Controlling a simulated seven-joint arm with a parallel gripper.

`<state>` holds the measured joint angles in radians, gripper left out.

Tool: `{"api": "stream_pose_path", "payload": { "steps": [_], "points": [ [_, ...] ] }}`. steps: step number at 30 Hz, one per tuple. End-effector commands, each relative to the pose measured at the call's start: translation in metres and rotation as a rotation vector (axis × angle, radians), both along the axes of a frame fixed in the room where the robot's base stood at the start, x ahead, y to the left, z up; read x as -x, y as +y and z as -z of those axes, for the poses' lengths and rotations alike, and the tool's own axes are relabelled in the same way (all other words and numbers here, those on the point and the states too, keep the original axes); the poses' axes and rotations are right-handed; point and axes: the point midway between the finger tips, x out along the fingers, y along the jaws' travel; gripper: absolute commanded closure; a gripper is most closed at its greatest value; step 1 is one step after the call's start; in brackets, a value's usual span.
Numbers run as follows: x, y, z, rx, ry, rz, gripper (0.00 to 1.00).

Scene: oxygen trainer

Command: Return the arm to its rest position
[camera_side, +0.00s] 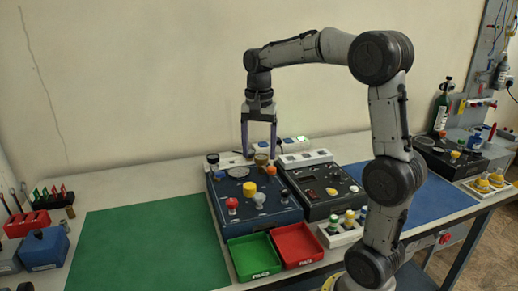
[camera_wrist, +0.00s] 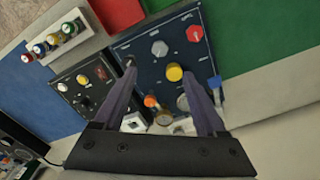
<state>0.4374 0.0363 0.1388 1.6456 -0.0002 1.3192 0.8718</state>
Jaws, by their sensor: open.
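My gripper (camera_side: 260,143) hangs pointing down over the back part of a dark blue trainer panel (camera_side: 272,213). Its two long fingers are apart, and I see nothing held between them. In the wrist view my gripper (camera_wrist: 172,90) is spread open above the same panel (camera_wrist: 145,50), with an orange knob and a brass-coloured fitting showing between and below the fingers. The panel carries a yellow knob (camera_side: 249,189), a red knob (camera_side: 232,204) and a grey knob (camera_side: 260,199). Whether a fingertip touches anything is hard to tell.
A second dark panel (camera_side: 318,206) stands right of the first. A green tray (camera_side: 253,257) and a red tray (camera_side: 297,244) sit in front. A green mat (camera_side: 145,245) lies clear at left; a blue mat (camera_side: 430,203) lies at right. A wall stands behind the table.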

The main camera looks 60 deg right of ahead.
Motion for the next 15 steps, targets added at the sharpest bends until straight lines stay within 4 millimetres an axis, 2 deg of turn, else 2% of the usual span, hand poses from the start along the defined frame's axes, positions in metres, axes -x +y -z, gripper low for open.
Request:
{"api": "stream_pose_path", "payload": {
  "steps": [5,8,11,15],
  "points": [
    [0.000,0.000,0.000,0.000,0.000,-0.001,0.27],
    [-0.002,0.008,-0.005,0.006,-0.015,-0.023,0.27],
    [0.003,0.027,-0.025,0.027,-0.065,-0.069,0.27],
    [0.035,0.071,-0.046,0.056,-0.145,-0.189,0.27]
  ]
}}
